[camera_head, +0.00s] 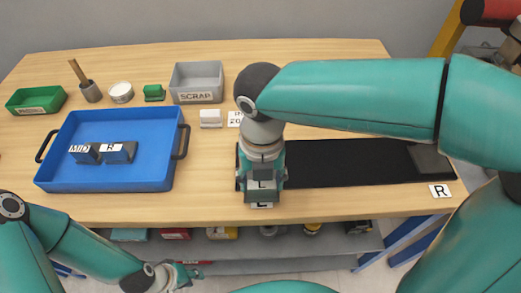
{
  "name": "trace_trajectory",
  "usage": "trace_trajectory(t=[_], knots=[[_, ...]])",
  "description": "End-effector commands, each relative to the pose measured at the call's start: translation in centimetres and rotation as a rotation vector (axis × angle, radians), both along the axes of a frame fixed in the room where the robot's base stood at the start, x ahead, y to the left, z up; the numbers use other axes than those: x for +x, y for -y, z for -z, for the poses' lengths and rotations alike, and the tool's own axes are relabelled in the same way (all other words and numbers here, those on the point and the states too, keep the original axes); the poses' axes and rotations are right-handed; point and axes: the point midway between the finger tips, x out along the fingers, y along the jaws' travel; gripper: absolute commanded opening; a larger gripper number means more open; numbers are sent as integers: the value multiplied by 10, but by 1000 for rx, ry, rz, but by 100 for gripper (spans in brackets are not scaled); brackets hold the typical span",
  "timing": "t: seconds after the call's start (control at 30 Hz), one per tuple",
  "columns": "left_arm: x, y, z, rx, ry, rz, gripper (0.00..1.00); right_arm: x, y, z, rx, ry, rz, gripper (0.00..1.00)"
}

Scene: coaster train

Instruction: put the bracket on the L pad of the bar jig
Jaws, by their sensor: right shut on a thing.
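My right gripper (262,180) points down over the left end of the black bar jig (340,165). It is shut on a dark bracket (262,187) labelled L, mostly hidden by the gripper. A white L card (262,205) lies just in front of it, partly covered. The L pad is hidden beneath, so I cannot tell whether the bracket touches it. My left gripper (190,274) is low in front of the table, too small to read.
A blue tray (75,183) at left holds two dark pieces (118,154) labelled MID and R. My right arm spans above the jig.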

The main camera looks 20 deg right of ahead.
Motion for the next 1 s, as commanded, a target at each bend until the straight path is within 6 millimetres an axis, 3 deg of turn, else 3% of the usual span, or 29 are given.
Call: trace_trajectory(t=[0.1, 0.3, 0.57, 0.8, 1.0], knots=[[0, 0, -9, 0, 0, 0, 31, 31, 10, -2, 0, -1, 6, 1], [0, 0, -16, 0, 0, 0, 31, 64, 19, -2, 1, 1, 4, 1], [0, 0, -20, 0, 0, 0, 31, 83, 25, -1, 0, 0, 4, 1], [0, 0, -20, 0, 1, 0, 31, 81, 25, 32, -1, 0, 3, 1], [0, 0, -20, 0, 0, 0, 31, 81, 25, 34, 0, 2, 4, 1]])
